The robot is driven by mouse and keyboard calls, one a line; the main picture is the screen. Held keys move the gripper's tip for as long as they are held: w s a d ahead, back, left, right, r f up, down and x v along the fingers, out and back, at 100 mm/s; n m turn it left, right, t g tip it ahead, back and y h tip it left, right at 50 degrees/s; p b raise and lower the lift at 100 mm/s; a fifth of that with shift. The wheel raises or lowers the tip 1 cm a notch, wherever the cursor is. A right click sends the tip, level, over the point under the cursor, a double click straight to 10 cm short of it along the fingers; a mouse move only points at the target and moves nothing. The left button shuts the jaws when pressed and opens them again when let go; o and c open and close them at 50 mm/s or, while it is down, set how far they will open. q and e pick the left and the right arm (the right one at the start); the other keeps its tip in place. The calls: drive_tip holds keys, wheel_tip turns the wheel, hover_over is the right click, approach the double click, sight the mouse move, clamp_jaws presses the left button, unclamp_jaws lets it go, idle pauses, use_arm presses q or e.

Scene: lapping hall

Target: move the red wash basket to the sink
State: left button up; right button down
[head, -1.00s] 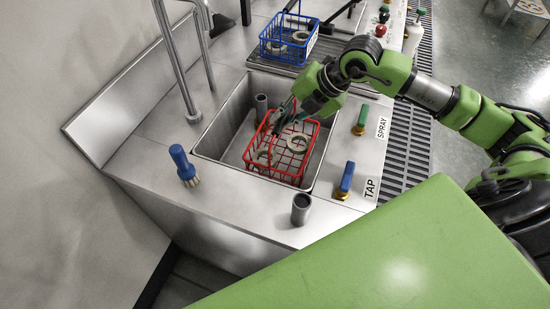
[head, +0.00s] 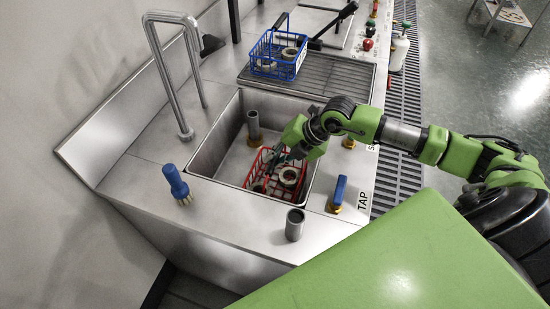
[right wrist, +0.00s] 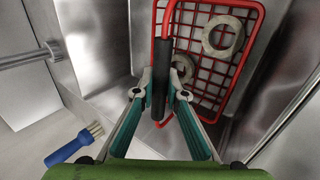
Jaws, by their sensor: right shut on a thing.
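The red wash basket (head: 277,177) is inside the steel sink (head: 202,152), towards its front right corner. It holds pale rings (head: 289,176). In the right wrist view, the basket (right wrist: 256,42) shows its red rim and wire mesh, with rings (right wrist: 222,36) in it. My right gripper (head: 288,157) reaches down into the sink. In the right wrist view the right gripper (right wrist: 160,88) is shut on the basket's handle, at its dark grip (right wrist: 162,75). Whether the basket touches the sink floor cannot be told. My left gripper is out of view.
A grey standpipe (head: 254,126) stands in the sink. A blue basket (head: 277,56) with rings sits on the ribbed drainer behind.

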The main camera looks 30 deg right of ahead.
drive_tip(key=c, duration=2)
unclamp_jaws()
drive_tip(key=shift+c, duration=0.2)
drive_tip(key=shift+s, duration=0.1)
drive_tip(key=v, duration=1.2)
drive_tip(key=shift+b, duration=0.45)
